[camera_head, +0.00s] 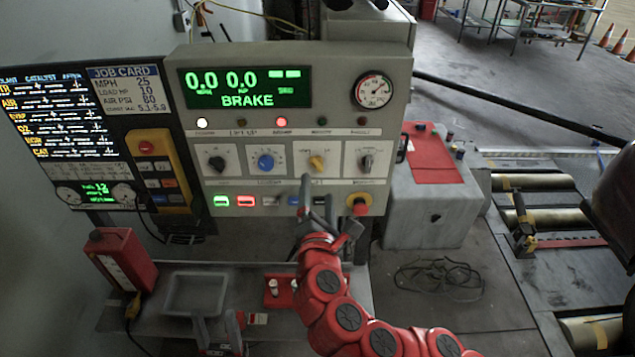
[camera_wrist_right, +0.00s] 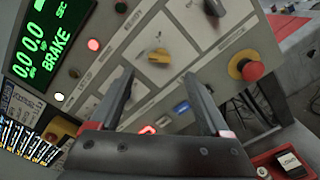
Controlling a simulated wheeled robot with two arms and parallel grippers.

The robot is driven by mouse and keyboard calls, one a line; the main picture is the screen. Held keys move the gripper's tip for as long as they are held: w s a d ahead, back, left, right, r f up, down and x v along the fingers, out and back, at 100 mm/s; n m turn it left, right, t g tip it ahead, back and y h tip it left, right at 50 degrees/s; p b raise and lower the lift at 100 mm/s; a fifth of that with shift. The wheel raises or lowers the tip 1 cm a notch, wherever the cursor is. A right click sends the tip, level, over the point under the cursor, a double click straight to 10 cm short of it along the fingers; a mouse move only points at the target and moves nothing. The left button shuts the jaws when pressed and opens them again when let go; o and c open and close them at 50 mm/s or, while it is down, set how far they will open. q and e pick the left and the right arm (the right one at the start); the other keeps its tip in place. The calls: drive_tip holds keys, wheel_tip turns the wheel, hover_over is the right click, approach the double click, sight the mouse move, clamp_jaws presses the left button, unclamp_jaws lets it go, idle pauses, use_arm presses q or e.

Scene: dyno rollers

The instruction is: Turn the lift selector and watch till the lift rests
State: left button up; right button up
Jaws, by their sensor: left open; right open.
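The lift selector appears to be the yellow knob (camera_head: 317,162) on the grey control panel (camera_head: 290,53). In the right wrist view the yellow knob (camera_wrist_right: 159,56) lies beyond the spread fingertips, untouched. My right gripper (camera_head: 316,202) is open and empty, just below the yellow knob in the head view; its two fingers also show in the right wrist view (camera_wrist_right: 164,92). My left gripper (camera_head: 218,326) is at the bottom, open, over the bench. The green display (camera_head: 246,88) reads 0.0, 0.0 and BRAKE. A white lamp (camera_head: 203,123) and a red lamp (camera_head: 281,122) are lit; the lift itself is not clearly visible.
A blue knob (camera_head: 265,162) and a black knob (camera_head: 367,161) flank the yellow one. A red emergency button (camera_head: 359,206) sits lower right. A grey tray (camera_head: 193,293) and a red container (camera_head: 121,259) are below left. Rollers (camera_head: 537,181) lie at right.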

sight(317, 168)
drive_tip(key=w+p, duration=0.2)
drive_tip(key=w, duration=0.5)
drive_tip(key=shift+w+r, duration=0.15)
drive_tip(key=shift+w+p, duration=0.35)
drive_tip(key=shift+w, duration=0.25)
